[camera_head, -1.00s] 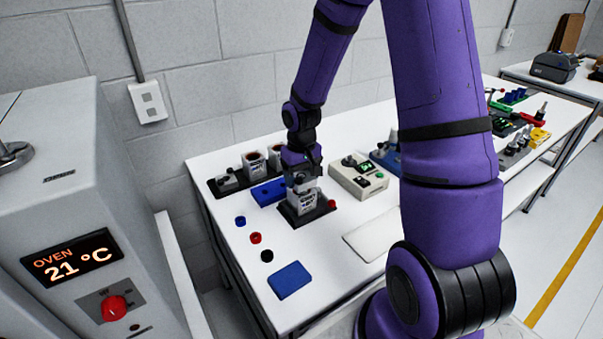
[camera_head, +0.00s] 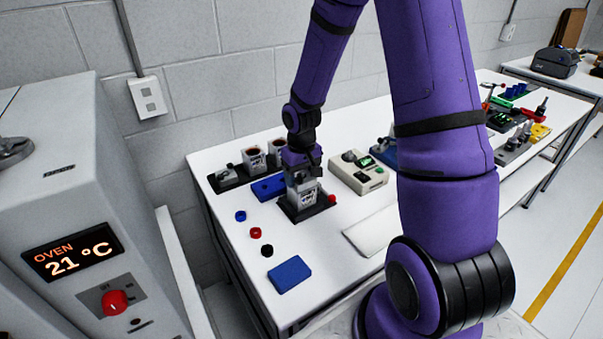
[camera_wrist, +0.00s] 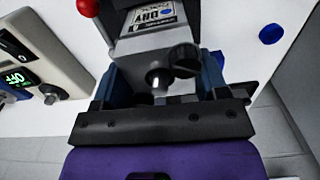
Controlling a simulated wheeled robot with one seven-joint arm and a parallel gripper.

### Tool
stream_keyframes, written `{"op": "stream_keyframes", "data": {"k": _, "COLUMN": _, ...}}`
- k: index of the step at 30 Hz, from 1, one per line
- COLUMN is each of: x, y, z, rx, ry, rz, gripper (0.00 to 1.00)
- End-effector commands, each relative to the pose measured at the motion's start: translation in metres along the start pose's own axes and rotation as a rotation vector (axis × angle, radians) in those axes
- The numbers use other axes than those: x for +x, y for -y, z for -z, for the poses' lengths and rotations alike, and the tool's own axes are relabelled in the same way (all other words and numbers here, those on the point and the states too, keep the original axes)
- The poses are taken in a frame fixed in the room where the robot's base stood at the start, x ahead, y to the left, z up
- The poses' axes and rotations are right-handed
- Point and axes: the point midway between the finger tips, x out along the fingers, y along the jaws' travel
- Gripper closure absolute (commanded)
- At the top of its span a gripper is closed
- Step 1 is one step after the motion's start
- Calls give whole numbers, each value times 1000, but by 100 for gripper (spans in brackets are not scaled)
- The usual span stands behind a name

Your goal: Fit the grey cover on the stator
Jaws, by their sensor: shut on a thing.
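The stator (camera_head: 303,198), a light block with a printed label, stands upright in a dark holder (camera_head: 322,208) with a red knob on the near table. In the wrist view, the labelled block (camera_wrist: 152,17) shows beyond the grey cover (camera_wrist: 138,48). The cover has a metal shaft and a black round part at its side. My gripper (camera_wrist: 160,85) is shut on the grey cover, one blue-grey finger on each side. In the head view my gripper (camera_head: 300,178) is directly above the stator. The seam between cover and stator is hidden, so I cannot tell whether they are fully seated.
A dark rack (camera_head: 230,182) with two more stators stands behind left. A blue box (camera_head: 268,187) lies close by, and a beige meter (camera_head: 358,172) stands right. Small blue, red and black rings and a blue block (camera_head: 289,274) lie in front. An oven (camera_head: 100,200) stands left.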

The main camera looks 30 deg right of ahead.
Motion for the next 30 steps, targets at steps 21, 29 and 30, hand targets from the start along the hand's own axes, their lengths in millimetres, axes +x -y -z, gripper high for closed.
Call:
{"op": "stream_keyframes", "data": {"k": 21, "x": 6, "y": 0, "z": 0, "rx": 0, "ry": 0, "rz": 0, "gripper": 0}}
{"op": "stream_keyframes", "data": {"k": 29, "x": 6, "y": 0, "z": 0, "rx": 0, "ry": 0, "rz": 0, "gripper": 0}}
{"op": "stream_keyframes", "data": {"k": 30, "x": 6, "y": 0, "z": 0, "rx": 0, "ry": 0, "rz": 0, "gripper": 0}}
